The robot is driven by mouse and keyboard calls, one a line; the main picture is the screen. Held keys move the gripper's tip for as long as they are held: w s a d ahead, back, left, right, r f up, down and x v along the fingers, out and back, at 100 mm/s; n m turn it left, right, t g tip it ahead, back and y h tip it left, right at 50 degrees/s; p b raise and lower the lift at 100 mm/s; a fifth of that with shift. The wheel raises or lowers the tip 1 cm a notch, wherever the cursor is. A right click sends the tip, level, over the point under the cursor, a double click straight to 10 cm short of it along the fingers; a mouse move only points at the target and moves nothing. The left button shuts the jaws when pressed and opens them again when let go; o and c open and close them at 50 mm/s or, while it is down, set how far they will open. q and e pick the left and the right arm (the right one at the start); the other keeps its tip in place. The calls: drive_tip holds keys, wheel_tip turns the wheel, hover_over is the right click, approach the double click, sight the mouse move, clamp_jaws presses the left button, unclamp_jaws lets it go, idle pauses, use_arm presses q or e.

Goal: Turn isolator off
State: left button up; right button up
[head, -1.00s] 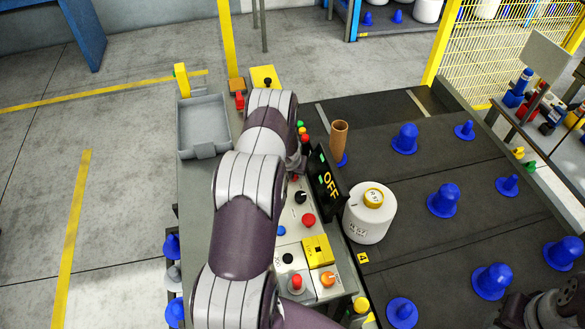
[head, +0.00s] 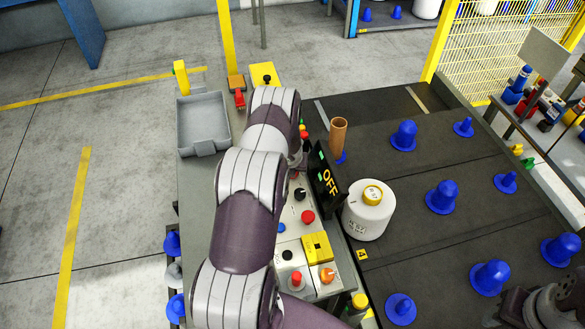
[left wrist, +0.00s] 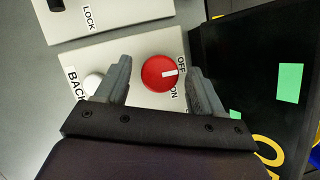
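The isolator is a round red knob (left wrist: 160,73) with a white pointer mark on a pale panel (left wrist: 140,105). In the left wrist view the mark points right, between the OFF and ON labels. My left gripper (left wrist: 159,66) is open, with one finger on each side of the knob; I cannot tell whether either finger touches it. In the head view my left arm covers the knob. A black display (head: 327,180) beside the panel shows OFF in yellow. Part of my right arm (head: 545,304) shows at the lower right; its fingers cannot be made out.
A white button (left wrist: 93,83) labelled BACK lies left of the knob. A LOCK panel (left wrist: 105,15) is above. Several blue cones fill the dark table.

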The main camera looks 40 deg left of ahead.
use_arm(q)
drive_tip(key=v, duration=1.2)
drive_tip(key=shift+s+r, duration=0.15)
drive_tip(key=shift+r, duration=0.15)
drive_tip(key=shift+d, duration=0.1)
